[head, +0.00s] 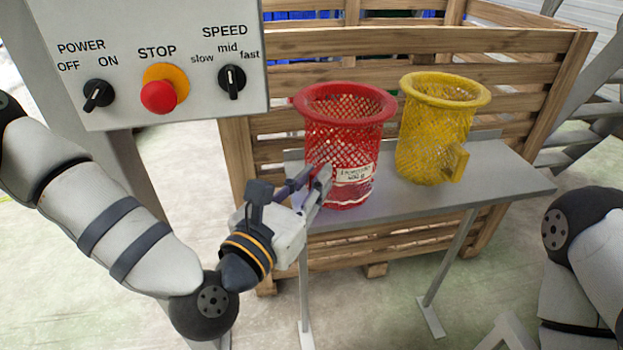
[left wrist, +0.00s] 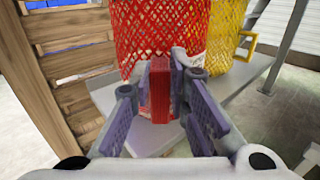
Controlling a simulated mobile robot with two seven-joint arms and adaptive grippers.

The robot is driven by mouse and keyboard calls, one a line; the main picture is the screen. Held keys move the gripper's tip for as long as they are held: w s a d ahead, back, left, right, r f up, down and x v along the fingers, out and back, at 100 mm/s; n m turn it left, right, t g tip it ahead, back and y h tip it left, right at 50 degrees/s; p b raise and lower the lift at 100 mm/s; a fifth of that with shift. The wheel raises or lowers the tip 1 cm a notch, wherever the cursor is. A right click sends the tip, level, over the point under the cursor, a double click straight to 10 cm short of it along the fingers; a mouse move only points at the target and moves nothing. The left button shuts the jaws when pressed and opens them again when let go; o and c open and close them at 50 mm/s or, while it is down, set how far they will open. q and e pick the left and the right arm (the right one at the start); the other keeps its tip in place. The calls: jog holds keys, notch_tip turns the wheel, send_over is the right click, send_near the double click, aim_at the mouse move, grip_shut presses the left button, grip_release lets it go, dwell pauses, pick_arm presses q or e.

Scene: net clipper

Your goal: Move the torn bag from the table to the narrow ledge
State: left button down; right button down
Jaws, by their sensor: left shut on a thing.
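A red mesh bag (head: 345,110) with a rolled rim and a white label stands upright at the left end of a grey metal table (head: 510,185). A yellow mesh bag (head: 437,125) with a side handle stands to its right. I cannot tell which bag is torn. My left gripper (head: 318,186) is at the red bag's lower left side. In the left wrist view, the fingers (left wrist: 165,88) are closed around an upright red part (left wrist: 160,88) of the red bag. No narrow ledge apart from the table can be made out. My right gripper is out of view.
A wooden slatted crate (head: 410,42) with blue items inside stands behind the table. A control box (head: 160,60) with a red stop button (head: 158,97) hangs at the upper left, above my left arm. Grey metal steps (head: 590,130) are at the right.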

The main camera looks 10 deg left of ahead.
pick_arm(q)
jog(key=shift+f, duration=0.2)
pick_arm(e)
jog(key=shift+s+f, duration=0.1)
pick_arm(q)
jog(key=c, duration=1.5)
grip_release()
jog(key=shift+o, duration=0.2)
